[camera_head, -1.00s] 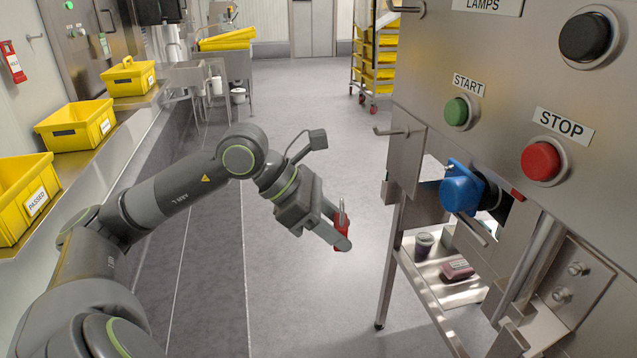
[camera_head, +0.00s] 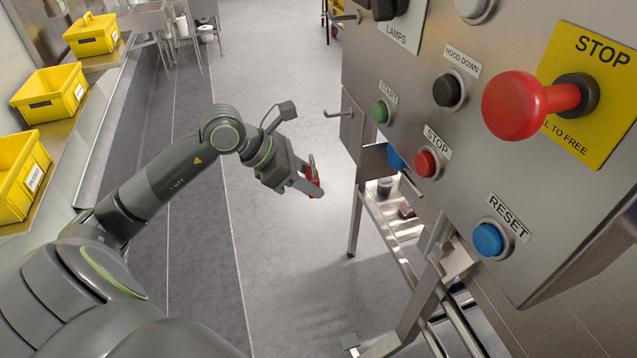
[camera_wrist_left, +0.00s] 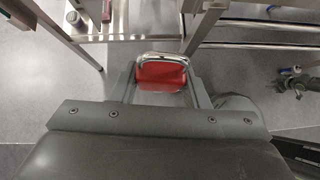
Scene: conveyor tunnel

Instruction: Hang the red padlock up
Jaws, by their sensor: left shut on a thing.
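The red padlock (camera_head: 316,178) is held between the fingers of my left gripper (camera_head: 311,186), out over the floor left of the steel control cabinet. In the left wrist view, the red padlock (camera_wrist_left: 161,75) sits between the two fingers, with its silver shackle pointing away from the palm. A bare metal peg (camera_head: 338,114) sticks out to the left from a plate at the cabinet's left edge. The padlock is apart from it, lower and a little to its left in the picture. My right gripper does not show.
The cabinet front (camera_head: 440,115) carries a large red stop knob (camera_head: 528,104) and several buttons. Below stands a steel frame with a low shelf (camera_head: 400,222) holding small items. Yellow bins (camera_head: 48,93) line the left counter. The floor between is clear.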

